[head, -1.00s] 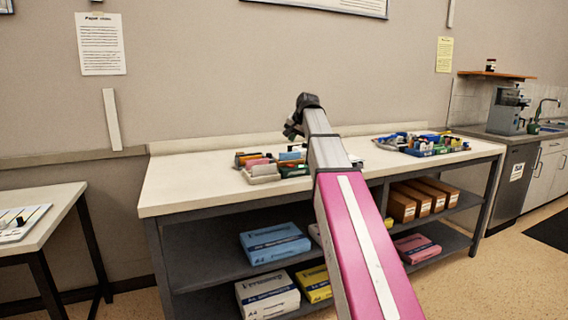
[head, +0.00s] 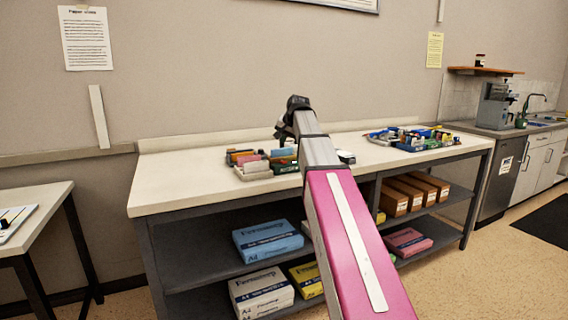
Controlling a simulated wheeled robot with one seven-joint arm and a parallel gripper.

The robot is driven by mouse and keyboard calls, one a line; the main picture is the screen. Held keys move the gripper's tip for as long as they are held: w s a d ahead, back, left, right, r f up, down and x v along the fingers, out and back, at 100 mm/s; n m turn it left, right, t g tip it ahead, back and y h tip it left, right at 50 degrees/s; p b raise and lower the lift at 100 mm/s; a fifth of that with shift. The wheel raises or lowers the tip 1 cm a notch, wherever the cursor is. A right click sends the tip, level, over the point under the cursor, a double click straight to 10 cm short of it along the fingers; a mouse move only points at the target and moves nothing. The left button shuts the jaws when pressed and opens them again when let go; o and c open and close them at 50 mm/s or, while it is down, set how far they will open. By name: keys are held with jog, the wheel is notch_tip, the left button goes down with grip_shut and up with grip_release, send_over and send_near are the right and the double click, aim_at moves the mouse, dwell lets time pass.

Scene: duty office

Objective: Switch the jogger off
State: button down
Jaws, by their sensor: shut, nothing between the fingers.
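I cannot make out a jogger for certain in the head view. My gripper (head: 283,133) is at the far end of my raised pink and grey arm, small and dark, over the back part of the long white-topped workbench (head: 180,186). It is shut and empty. Its fingertips are too small to see clearly, and I cannot tell its height above the bench. My arm hides part of the bench middle and of the shelves below.
Trays of small supplies (head: 254,170) and a blue tray (head: 418,146) stand on the bench. Paper packs (head: 267,241) and brown boxes (head: 430,186) fill shelves below. A smaller table (head: 40,200) is at left. A grey machine (head: 494,107) stands on the right counter. The bench's left end is clear.

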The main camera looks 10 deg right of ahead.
send_near(282, 160)
jog(key=shift+a+x, duration=0.1)
jog(key=shift+x, duration=1)
jog(key=shift+a+x, duration=0.15)
jog(key=shift+x, duration=0.95)
jog(key=shift+f, duration=0.65)
dwell(1.0)
jog(key=shift+r, duration=0.15)
jog(key=shift+r, duration=0.65)
jog(key=shift+w+a+r, duration=0.1)
jog(key=shift+w+r, duration=0.15)
jog(key=shift+r, duration=1)
jog(key=shift+w+r, duration=0.25)
jog(key=shift+r, duration=1)
